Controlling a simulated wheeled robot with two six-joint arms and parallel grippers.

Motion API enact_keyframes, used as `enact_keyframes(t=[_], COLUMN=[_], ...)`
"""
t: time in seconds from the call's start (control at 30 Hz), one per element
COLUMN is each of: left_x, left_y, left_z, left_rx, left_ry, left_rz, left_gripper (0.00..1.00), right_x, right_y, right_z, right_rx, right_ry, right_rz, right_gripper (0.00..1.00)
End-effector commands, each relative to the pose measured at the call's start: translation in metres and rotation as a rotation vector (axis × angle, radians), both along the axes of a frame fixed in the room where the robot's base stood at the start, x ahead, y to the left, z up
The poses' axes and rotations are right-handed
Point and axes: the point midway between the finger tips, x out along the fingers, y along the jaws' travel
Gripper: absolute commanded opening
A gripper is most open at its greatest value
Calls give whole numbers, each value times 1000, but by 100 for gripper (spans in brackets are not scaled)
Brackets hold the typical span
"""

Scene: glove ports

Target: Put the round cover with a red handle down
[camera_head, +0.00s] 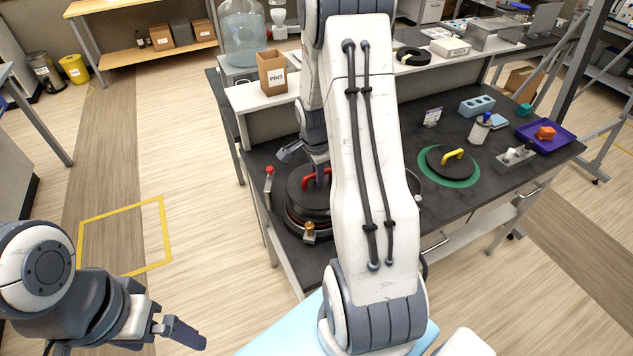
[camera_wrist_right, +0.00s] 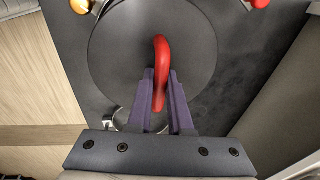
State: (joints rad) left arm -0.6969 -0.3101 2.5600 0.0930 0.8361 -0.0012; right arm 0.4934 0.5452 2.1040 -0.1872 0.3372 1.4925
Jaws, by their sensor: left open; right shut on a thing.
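The round dark cover (camera_head: 303,197) is at the left end of the dark workbench, over a round port ring (camera_head: 294,222). Its red handle (camera_wrist_right: 161,62) stands between the fingers of my right gripper (camera_wrist_right: 160,90), which is shut on it. Whether the cover touches the ring or hangs slightly above it cannot be told. In the head view my right arm hides the cover's right side, and my right gripper (camera_head: 318,176) is partly hidden. My left gripper (camera_head: 182,332) is open and empty, low at the left, away from the bench.
Metal clamps and an orange-topped knob (camera_head: 309,230) surround the ring. Another black cover with a yellow handle (camera_head: 453,155) lies on a green round mat (camera_head: 428,172). A white bottle (camera_head: 479,131) and a purple tray (camera_head: 552,142) stand farther right. A cardboard box (camera_head: 272,74) is on the shelf.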

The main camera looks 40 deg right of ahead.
Motion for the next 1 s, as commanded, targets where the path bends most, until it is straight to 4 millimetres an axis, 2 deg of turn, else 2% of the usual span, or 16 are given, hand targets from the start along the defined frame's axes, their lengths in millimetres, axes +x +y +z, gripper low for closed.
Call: enact_keyframes(t=[0.33,0.83,0.87,0.9,0.93,1.0], left_x=[0,0,0,0,0,0], left_y=[0,0,0,0,0,0], left_z=[12,3,4,5,5,5], left_rx=[0,0,0,0,0,0], left_ry=[0,0,0,0,0,0], left_rz=[-2,-1,-1,-1,-1,-1], left_gripper=[100,100,100,100,100,100], right_x=[1,2,1,1,1,1], right_y=[3,3,3,3,3,3], right_z=[-38,-46,-46,-45,-45,-45], right_rx=[1,-1,-1,-1,0,0], right_ry=[1,-2,-1,-1,0,0], right_rz=[3,3,3,3,3,3], right_gripper=[0,0,22,37,48,48])
